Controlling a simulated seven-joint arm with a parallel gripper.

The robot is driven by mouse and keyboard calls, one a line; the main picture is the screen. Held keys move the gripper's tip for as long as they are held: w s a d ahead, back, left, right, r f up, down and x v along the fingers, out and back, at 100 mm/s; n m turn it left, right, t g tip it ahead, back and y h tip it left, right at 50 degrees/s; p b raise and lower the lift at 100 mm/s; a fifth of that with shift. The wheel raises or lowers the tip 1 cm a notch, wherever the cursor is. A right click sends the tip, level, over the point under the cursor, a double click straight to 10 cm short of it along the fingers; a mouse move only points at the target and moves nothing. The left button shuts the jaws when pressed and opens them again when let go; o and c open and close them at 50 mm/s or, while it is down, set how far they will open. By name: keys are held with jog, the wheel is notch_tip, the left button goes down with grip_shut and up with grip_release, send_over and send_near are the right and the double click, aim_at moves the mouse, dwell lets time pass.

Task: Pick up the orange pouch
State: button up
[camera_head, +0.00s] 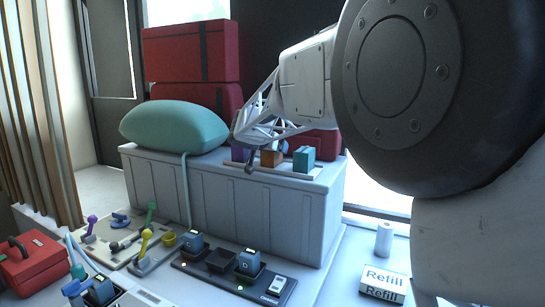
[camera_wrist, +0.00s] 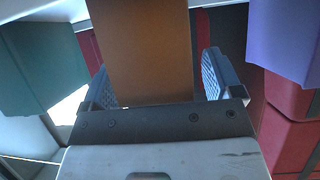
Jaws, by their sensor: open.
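The orange pouch (camera_head: 271,159) stands in a row on a low tray (camera_head: 283,172) on top of the grey chest, partly hidden by my gripper (camera_head: 254,162) in the head view. In the wrist view, the orange pouch (camera_wrist: 143,50) lies between the two open fingers of my gripper (camera_wrist: 160,82). A gap shows between the pouch and the right finger; the left finger is close to the pouch's left edge, and I cannot tell whether it touches.
A teal pouch (camera_head: 304,160) stands close on the right and a purple one (camera_wrist: 290,40) on the other side. A green pillow (camera_head: 175,127) and red cases (camera_head: 190,52) are nearby. A panel with dark blocks (camera_head: 222,262) lies below the chest.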

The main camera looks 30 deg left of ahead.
dwell(0.5)
jog(key=c, duration=1.1)
jog(key=shift+r, duration=0.2)
jog(key=shift+r, duration=1.7)
jog(key=s+d, duration=0.3)
jog(key=s, duration=0.1)
jog(key=s+d, duration=0.3)
jog(key=s, duration=0.1)
jog(key=s+d+r, duration=0.1)
jog(key=s+d, duration=0.2)
jog(key=s, duration=0.1)
jog(key=shift+s+d+r, duration=0.1)
jog(key=shift+s+d, duration=0.2)
jog(key=shift+s, duration=0.1)
